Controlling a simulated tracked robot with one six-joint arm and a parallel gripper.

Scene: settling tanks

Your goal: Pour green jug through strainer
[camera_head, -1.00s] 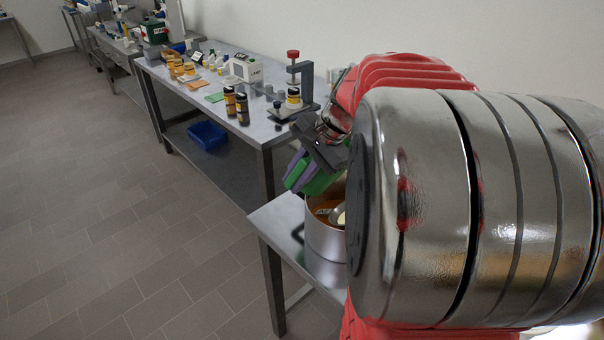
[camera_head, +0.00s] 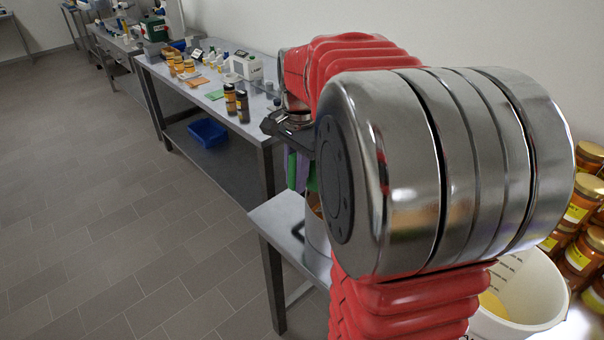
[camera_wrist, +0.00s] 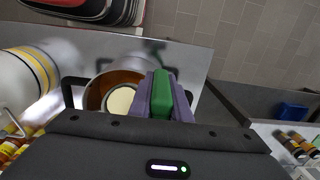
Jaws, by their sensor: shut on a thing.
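My gripper (camera_wrist: 163,100) is shut on a green thing (camera_wrist: 162,88), which I take to be the green jug, between its two purple-grey fingers in the wrist view. In the head view my gripper (camera_head: 299,168) points down over the near bench, and only a green sliver (camera_head: 312,178) shows beside my arm. A steel pot (camera_wrist: 93,98) with an orange-brown inside stands beside and below the green thing in the wrist view. A pale round thing (camera_wrist: 120,102) lies in its opening; I cannot tell whether it is the strainer. The head view shows only the pot's edge (camera_head: 316,232); my arm hides the rest.
A white bucket (camera_head: 530,292) and several amber jars (camera_head: 580,225) stand at the right. A steel table (camera_head: 262,128) with bottles and a white device (camera_head: 246,67) is behind. A blue bin (camera_head: 207,134) sits on its lower shelf. The floor at left is clear.

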